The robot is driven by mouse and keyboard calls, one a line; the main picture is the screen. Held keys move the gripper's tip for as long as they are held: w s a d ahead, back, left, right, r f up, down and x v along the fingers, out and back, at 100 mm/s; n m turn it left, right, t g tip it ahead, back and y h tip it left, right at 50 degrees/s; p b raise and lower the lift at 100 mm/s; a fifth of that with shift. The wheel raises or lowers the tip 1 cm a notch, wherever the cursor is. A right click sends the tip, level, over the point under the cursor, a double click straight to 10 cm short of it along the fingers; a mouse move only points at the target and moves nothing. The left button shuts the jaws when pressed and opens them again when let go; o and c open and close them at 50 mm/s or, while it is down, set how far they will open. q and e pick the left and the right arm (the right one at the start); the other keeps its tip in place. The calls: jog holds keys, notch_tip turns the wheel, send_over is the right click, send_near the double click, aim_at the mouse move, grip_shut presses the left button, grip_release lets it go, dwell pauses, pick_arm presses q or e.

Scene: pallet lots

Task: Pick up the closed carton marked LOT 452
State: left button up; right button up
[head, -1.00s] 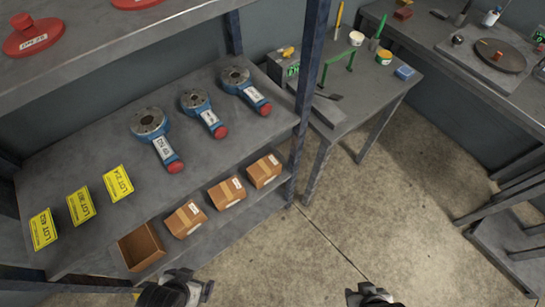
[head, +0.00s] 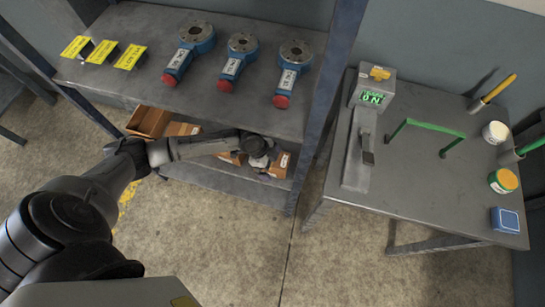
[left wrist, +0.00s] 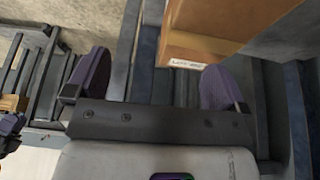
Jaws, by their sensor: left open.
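Closed brown cartons stand on the lower shelf in the head view: one (head: 183,129) beside the open carton (head: 148,121), one (head: 231,158) mostly behind my left arm, and one (head: 281,164) at the right end. My left gripper (head: 262,160) is over the row by the right-end carton. In the left wrist view my left gripper (left wrist: 155,80) is open with nothing between its purple fingers. A carton (left wrist: 205,22) with a white label is close by the right finger. The label is too blurred to read surely. My right gripper is out of view.
Yellow lot cards (head: 102,52) and several blue tools with red ends (head: 240,55) are on the shelf above. The shelf post (head: 330,85) stands right of the cartons. A side table (head: 430,195) with a green handle (head: 430,127) is further right.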

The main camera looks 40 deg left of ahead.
pick_arm(q)
jog(key=w+a, duration=0.2)
jog(key=a, duration=0.1)
jog(key=shift+f, duration=0.15)
jog(key=shift+w+a+b, duration=0.2)
jog(key=shift+a+b, duration=0.1)
jog(key=shift+a, duration=0.1)
jog(key=shift+a+f, duration=0.15)
jog(key=shift+f, duration=0.45)
jog(key=b+x, duration=0.1)
jog(key=x, duration=0.2)
jog(key=shift+w+r+b, duration=0.1)
jog(key=shift+b, duration=0.2)
jog(key=shift+d+f, duration=0.35)
jog(key=shift+f, duration=0.25)
